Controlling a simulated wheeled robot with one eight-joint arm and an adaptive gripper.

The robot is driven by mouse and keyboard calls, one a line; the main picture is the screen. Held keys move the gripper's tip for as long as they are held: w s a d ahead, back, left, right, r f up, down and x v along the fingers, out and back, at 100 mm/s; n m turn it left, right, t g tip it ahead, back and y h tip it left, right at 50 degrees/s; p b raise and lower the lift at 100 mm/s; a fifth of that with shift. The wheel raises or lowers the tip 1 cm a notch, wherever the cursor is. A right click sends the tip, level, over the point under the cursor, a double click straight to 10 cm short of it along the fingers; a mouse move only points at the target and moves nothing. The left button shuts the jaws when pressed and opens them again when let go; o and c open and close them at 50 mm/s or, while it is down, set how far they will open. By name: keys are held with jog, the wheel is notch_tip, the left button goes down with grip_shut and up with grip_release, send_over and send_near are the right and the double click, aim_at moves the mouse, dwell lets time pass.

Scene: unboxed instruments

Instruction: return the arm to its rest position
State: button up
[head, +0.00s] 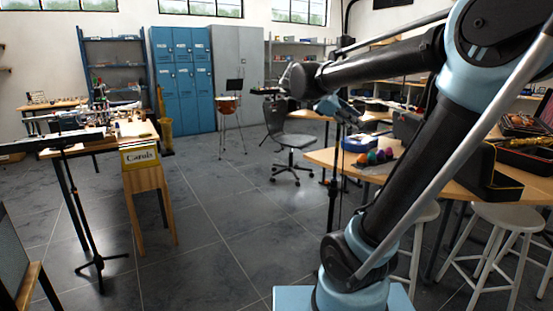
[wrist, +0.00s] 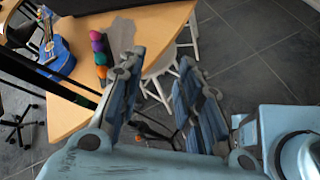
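My arm rises from its blue base at the lower right of the head view, bends at the upper right, and reaches back left. My gripper (head: 338,108) is small and partly hidden behind my wrist in the head view. In the wrist view, the two blue-grey fingers of my gripper (wrist: 160,62) stand apart, with floor and stool legs showing between them. I see nothing held between them. The gripper is in the air near the wooden table (head: 325,157).
Coloured egg-shaped items (head: 380,156) and a blue instrument (wrist: 56,48) lie on the table. White stools (head: 492,245) stand beside it. An office chair (head: 288,142) is behind. A music stand (head: 92,225) and a wooden stand marked Carols (head: 148,185) are left. The middle floor is clear.

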jog(key=s+f+m+g+y, duration=0.1)
jog(key=s+f+m+y, duration=0.45)
jog(key=s+f, duration=0.65)
jog(key=s+a+f+m+y, duration=0.2)
jog(key=s+a+f+m, duration=0.1)
jog(key=f, duration=0.5)
jog(key=s+a+f+m+y, duration=0.3)
jog(key=f+m, duration=0.3)
jog(key=f, duration=0.3)
jog(key=shift+s+a+m+y, duration=0.25)
jog(key=shift+s+m+y, duration=0.1)
jog(key=shift+s, duration=0.5)
jog(key=shift+w+f, duration=0.1)
jog(key=shift+f, duration=0.05)
jog(key=shift+w+f, duration=0.15)
jog(key=shift+w, duration=0.15)
jog(key=shift+d, duration=0.1)
